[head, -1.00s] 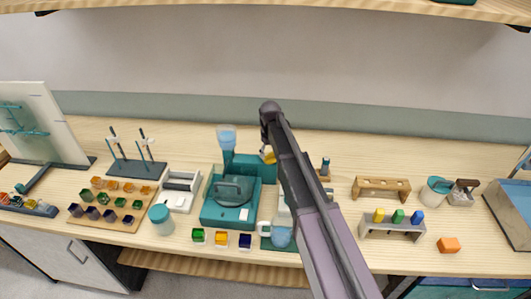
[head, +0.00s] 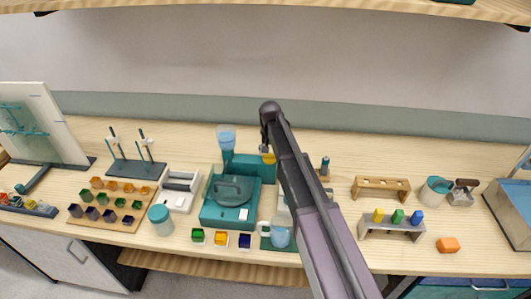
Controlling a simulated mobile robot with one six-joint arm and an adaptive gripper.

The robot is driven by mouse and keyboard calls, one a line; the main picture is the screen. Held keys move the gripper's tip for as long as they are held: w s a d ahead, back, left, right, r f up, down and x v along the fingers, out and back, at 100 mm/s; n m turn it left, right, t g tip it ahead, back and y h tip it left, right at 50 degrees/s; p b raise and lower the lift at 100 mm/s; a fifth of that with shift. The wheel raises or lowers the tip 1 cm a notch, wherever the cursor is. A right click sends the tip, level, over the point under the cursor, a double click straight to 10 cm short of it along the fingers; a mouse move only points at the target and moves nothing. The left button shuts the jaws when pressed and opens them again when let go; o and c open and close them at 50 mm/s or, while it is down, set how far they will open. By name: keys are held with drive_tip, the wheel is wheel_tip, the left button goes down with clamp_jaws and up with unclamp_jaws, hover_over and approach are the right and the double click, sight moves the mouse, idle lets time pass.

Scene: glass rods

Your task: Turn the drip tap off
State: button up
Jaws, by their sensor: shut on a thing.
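The drip tap's yellow handle (head: 268,158) shows at the right end of a teal block (head: 250,170), just left of my arm. My gripper (head: 265,150) points down from the arm's end and is shut on the yellow handle, as far as this small view shows. The arm hides most of the fingers and the tap's right side. A clear funnel-like cup with blue in it (head: 226,138) stands at the block's left end. A glass mug with blue in it (head: 280,236) stands on a teal mat at the bench's front, partly behind my arm.
A teal machine with a round lid (head: 231,192) stands just left of the arm. Small green, yellow and blue cups (head: 220,238) line the front edge. A wooden rack (head: 382,187) and a grey stand with coloured blocks (head: 392,226) are to the right. The bench behind the block is clear.

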drive_tip(key=shift+s, duration=0.2)
drive_tip(key=o, duration=1)
drive_tip(key=shift+r, duration=0.1)
drive_tip(key=shift+w, duration=0.1)
